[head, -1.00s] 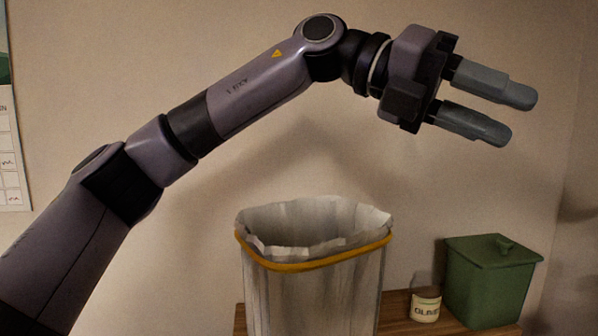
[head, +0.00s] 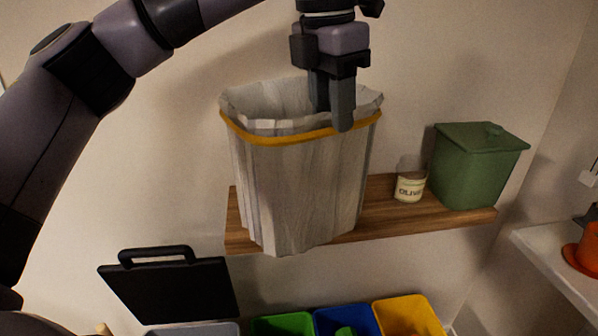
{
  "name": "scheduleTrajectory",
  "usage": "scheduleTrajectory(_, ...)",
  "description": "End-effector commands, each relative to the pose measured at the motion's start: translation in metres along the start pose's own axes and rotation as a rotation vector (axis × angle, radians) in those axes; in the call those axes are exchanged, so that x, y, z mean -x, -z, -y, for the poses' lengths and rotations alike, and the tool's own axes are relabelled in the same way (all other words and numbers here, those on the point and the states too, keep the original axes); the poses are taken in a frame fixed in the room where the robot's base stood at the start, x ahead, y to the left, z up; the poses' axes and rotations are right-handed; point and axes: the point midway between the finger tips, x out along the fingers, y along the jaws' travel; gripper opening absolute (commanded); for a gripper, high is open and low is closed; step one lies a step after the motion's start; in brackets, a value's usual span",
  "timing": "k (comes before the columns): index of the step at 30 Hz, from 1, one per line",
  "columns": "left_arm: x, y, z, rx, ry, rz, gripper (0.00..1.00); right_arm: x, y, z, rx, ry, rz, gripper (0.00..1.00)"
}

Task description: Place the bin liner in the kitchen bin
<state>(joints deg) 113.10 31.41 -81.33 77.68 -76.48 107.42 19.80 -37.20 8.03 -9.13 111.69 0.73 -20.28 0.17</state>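The whitish, crinkled bin liner (head: 295,190) has an orange-yellow band below its ragged open rim. In the head view it stands upright at the left of a wooden shelf, its lower edge overlapping the shelf's front. I cannot tell whether a bin is inside it. My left gripper (head: 332,115) points down at the right part of the rim. One finger reaches into the mouth and the other overlaps the band. I cannot tell whether they are closed on the liner. My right gripper is not in view.
The wooden shelf (head: 382,211) also bears a small labelled jar (head: 409,187) and a green lidded box (head: 478,168). Below are a black handled panel (head: 170,290) and green (head: 283,327), blue (head: 346,318) and yellow (head: 408,316) open bins. A white ledge (head: 556,270) is at right.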

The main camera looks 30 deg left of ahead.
Motion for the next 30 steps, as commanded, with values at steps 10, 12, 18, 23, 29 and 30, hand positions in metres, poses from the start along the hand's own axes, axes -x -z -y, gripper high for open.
scheduleTrajectory(10, -0.037, -0.002, 0.002, 0.001, 0.001, 0.001, 0.38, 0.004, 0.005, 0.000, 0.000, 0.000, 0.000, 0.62)
scheduleTrajectory(12, -0.038, -0.002, 0.002, 0.001, 0.001, 0.001, 0.38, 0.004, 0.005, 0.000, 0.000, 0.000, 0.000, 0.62)
scheduleTrajectory(18, -0.038, -0.002, 0.002, 0.001, 0.001, 0.002, 0.09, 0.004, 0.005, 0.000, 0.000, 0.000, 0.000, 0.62)
scheduleTrajectory(23, -0.037, -0.002, 0.002, 0.001, 0.002, 0.002, 0.00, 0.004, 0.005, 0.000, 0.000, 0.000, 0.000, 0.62)
scheduleTrajectory(29, -0.037, -0.002, 0.002, 0.001, 0.004, 0.002, 0.00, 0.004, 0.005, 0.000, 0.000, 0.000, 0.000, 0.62)
scheduleTrajectory(30, -0.037, -0.002, 0.002, 0.001, 0.004, 0.002, 0.00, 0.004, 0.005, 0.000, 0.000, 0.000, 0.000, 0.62)
